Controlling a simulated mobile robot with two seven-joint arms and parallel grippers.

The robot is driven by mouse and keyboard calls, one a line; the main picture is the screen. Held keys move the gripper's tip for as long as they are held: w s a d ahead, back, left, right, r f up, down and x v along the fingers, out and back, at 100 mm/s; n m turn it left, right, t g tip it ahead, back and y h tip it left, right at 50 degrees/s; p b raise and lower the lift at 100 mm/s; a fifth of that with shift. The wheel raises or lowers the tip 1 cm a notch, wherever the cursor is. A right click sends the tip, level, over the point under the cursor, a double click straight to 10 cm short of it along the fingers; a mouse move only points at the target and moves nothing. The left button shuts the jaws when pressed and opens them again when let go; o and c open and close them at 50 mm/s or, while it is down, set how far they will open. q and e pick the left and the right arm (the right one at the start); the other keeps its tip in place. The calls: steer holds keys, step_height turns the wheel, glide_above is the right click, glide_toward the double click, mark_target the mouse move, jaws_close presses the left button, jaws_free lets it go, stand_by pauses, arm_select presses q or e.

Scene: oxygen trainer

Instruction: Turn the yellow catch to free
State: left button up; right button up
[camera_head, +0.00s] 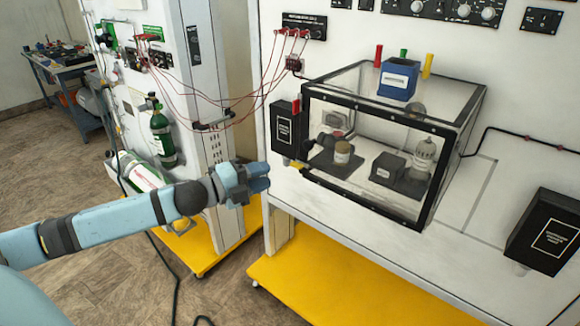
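A clear, black-framed box (330,100) stands on the white bench against the panel. A yellow upright tab (428,64) stands on the box's top. My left gripper (266,177) is left of the box's lower left corner, apart from the yellow-orange piece in the picture. Its blue fingers point right; their gap is unclear. My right gripper is out of view.
A black labelled box (284,130) is mounted at the clear box's left. Another black box (546,232) is at the right. Red tubes (225,104) hang between the panels. A blue block (398,79) sits on the clear box. Yellow base plates (335,285) lie low in front.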

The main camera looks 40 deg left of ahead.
mark_target(293, 166)
arm_select(q)
steer(key=p+x, duration=0.1)
steer(key=x, duration=0.5)
steer(key=shift+r, duration=0.15)
steer(key=shift+x, duration=0.8)
steer(key=shift+c, duration=0.5)
jaws_close()
